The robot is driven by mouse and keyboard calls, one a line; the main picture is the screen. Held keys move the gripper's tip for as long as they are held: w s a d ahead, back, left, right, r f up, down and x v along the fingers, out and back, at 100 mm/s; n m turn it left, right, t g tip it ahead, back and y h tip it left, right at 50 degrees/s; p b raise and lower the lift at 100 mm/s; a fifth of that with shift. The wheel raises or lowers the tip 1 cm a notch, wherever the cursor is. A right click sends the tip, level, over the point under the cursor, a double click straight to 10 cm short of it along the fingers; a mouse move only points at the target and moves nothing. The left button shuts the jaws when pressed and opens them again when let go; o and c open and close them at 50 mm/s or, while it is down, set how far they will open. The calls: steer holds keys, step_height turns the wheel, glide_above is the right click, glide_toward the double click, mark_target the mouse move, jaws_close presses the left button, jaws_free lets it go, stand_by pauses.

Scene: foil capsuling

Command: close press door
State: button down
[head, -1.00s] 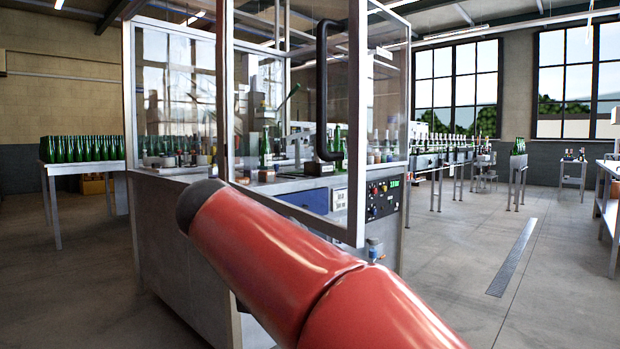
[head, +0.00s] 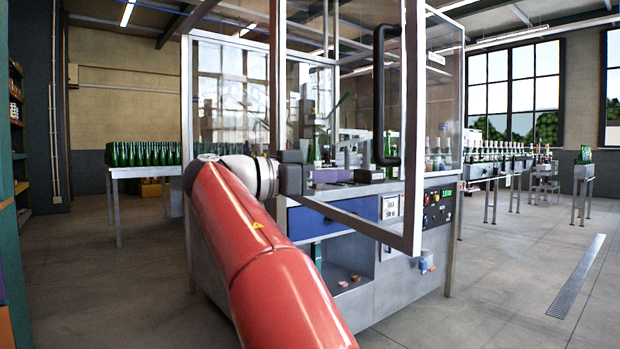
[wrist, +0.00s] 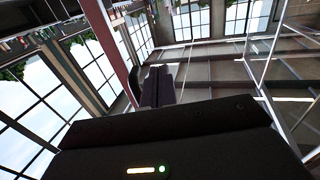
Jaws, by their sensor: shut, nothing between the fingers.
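The press door (head: 405,215) is a clear panel in a metal frame, standing open and swung out toward me from the press cabinet (head: 187,110). Its black bar handle (head: 380,100) is upright near the free edge. My gripper (head: 300,172) is at the left part of the door, near its left upright and well left of the handle. I cannot tell whether it touches the frame or pane. In the wrist view my dark fingers (wrist: 158,88) are together and empty. What the bars beyond them belong to is unclear there.
Inside the cabinet are green bottles and a worktop, above a blue drawer front (head: 335,218) and a control panel (head: 438,205). A table (head: 120,172) of green bottles stands left. A conveyor with bottles (head: 500,165) runs behind right. The floor at right is open.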

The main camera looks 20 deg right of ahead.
mark_target(380, 174)
steer(key=d, duration=0.6)
steer(key=shift+w+d, duration=0.25)
steer(key=shift+d, duration=0.1)
steer(key=shift+d, duration=0.1)
